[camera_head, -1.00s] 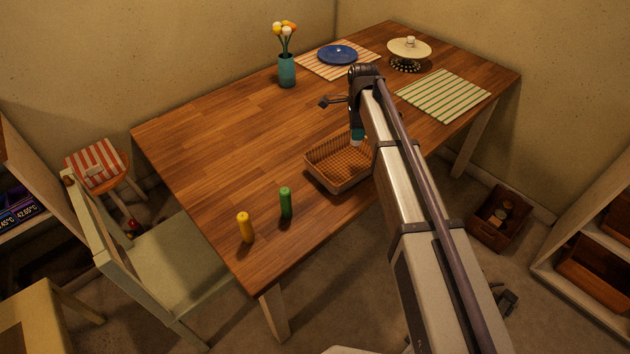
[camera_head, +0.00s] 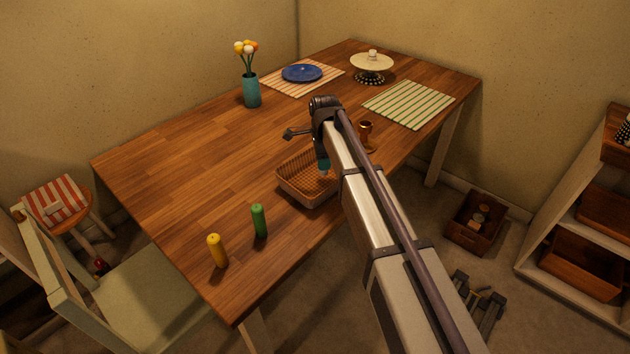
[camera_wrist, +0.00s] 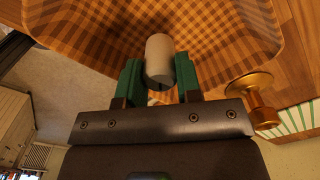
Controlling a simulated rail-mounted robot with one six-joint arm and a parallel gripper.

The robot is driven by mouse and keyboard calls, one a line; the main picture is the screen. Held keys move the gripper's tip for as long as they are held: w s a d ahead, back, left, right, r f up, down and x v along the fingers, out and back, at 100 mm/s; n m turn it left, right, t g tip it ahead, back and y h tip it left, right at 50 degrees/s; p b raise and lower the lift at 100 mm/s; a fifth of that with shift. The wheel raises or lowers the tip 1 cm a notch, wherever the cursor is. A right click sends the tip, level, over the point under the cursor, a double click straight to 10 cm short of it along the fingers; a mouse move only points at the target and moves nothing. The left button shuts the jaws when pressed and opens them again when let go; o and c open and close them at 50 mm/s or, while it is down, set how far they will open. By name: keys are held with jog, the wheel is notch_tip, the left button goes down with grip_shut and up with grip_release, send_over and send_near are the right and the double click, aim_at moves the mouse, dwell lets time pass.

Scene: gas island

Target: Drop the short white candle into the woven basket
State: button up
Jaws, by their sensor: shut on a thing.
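The short white candle (camera_wrist: 159,58) is between the green fingers of my gripper (camera_wrist: 160,75) in the wrist view, and the gripper is shut on it. The woven basket (camera_wrist: 262,18) lies behind the candle there, with its checkered inside filling the upper part of the view. In the head view the basket (camera_head: 287,187) sits near the front edge of the wooden table. My gripper (camera_head: 323,168) points down over the basket's right part. My arm hides the basket's right end. Whether the candle touches the basket floor cannot be told.
A brass candle holder (camera_head: 366,135) stands right of the basket, close to my arm. A green candle (camera_head: 259,221) and a yellow candle (camera_head: 217,251) stand on the table (camera_head: 180,170) left of the basket. A teal vase (camera_head: 251,91) stands farther back.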

jog(key=o, duration=1)
notch_tip(320, 180, up, 11)
jog(key=p, duration=1.1)
jog(key=shift+f, duration=0.1)
